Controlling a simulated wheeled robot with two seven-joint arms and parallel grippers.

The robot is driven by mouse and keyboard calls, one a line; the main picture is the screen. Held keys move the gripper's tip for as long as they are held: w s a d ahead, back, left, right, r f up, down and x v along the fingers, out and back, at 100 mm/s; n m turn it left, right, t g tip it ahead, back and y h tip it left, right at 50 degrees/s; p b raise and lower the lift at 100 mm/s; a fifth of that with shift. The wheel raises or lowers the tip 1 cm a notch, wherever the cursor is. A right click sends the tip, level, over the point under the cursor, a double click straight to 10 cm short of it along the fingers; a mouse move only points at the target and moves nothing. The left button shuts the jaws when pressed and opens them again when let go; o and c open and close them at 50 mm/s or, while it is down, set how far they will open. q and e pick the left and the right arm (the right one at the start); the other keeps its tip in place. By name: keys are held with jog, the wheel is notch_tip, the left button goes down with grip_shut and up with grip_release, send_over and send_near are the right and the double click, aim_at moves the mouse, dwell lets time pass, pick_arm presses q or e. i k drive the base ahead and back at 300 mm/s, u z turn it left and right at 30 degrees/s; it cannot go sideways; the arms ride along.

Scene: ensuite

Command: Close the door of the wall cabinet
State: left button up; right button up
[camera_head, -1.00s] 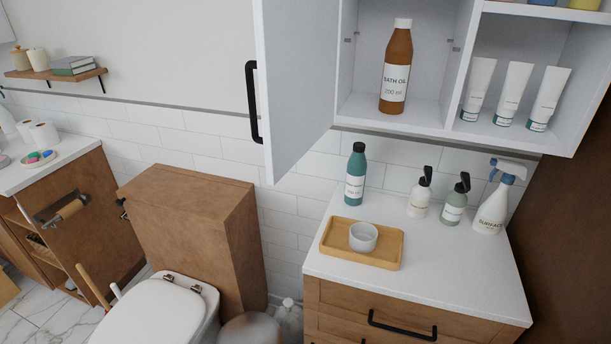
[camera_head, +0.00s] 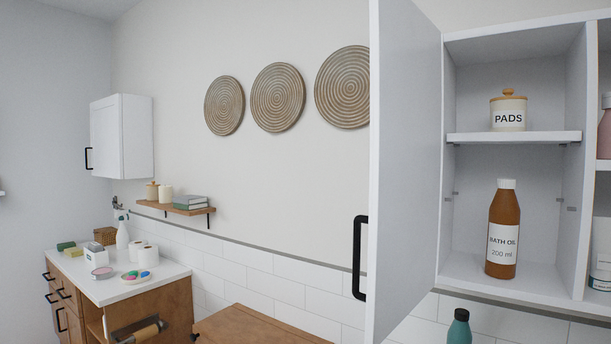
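The wall cabinet (camera_head: 512,23) is at the right of the head view. Its white door (camera_head: 405,170) stands open, swung out on the cabinet's left side, with a black bar handle (camera_head: 359,257) on its free edge. Inside, a jar labelled PADS (camera_head: 508,112) stands on the shelf and a brown BATH OIL bottle (camera_head: 503,232) stands on the cabinet floor below it. Neither of my grippers is in view.
A second white wall cabinet (camera_head: 122,136) at the far left is shut. A small wooden shelf (camera_head: 170,208) and three round woven wall discs (camera_head: 277,97) are on the wall. A counter (camera_head: 110,290) with several items stands at left. A teal bottle (camera_head: 459,328) stands below the open cabinet.

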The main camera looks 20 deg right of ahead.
aim_at(402, 220)
jog(key=u, duration=1.1)
jog(key=i, duration=1.2)
jog(key=z, duration=3.6)
